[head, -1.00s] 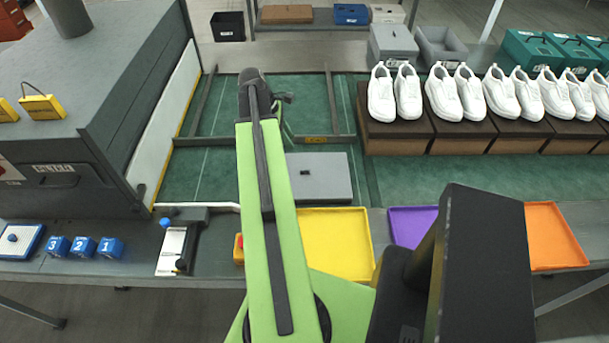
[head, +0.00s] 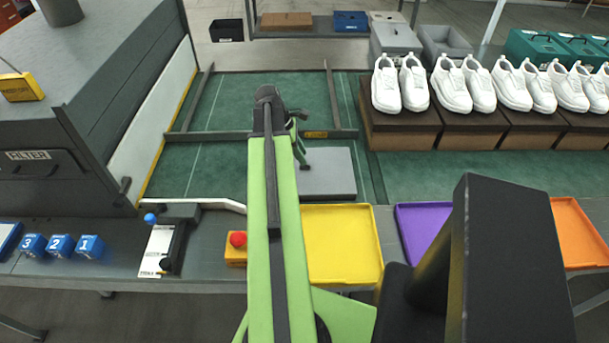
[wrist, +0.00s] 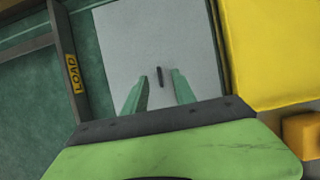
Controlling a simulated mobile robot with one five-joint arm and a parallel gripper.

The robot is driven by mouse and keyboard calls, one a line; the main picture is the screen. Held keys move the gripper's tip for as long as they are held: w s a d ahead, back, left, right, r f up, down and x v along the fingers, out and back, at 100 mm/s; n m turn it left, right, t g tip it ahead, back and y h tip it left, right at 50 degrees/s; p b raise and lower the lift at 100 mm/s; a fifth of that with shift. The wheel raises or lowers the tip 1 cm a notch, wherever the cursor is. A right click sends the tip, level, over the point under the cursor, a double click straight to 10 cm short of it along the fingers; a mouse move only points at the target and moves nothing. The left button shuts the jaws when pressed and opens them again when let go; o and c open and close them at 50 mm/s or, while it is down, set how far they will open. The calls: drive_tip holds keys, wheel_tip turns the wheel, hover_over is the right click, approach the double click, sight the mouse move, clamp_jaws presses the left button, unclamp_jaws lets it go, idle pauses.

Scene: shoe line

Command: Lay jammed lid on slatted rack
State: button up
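The lid is a flat grey plate (head: 338,176) lying on the green belt, behind the yellow tray. In the wrist view the lid (wrist: 185,30) fills the middle, with a short dark handle (wrist: 160,76) on it. My gripper (head: 304,155) is over the lid's left part in the head view. In the wrist view my gripper (wrist: 159,77) is open, its two green fingers on either side of the handle with gaps. Whether the fingertips are down at handle height is unclear. I cannot make out a slatted rack for certain.
A dark rail with a yellow LOAD label (wrist: 71,73) crosses the belt beside the lid. The yellow tray (head: 342,245), purple tray (head: 418,226) and a red button (head: 238,240) stand in front. White shoes on brown boxes (head: 405,130) stand right. A large grey machine (head: 90,110) stands left.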

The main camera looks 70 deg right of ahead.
sight(305, 170)
drive_tip(key=b+x, duration=0.2)
drive_tip(key=w+b+x, duration=0.1)
drive_tip(key=b+x, duration=0.1)
drive_tip(key=shift+s+f, duration=0.2)
drive_tip(key=shift+f, duration=0.3)
drive_tip(key=shift+s+d+f, duration=0.1)
drive_tip(key=shift+s+f, duration=0.05)
drive_tip(key=shift+f, duration=0.05)
drive_tip(key=shift+r, duration=0.2)
clamp_jaws()
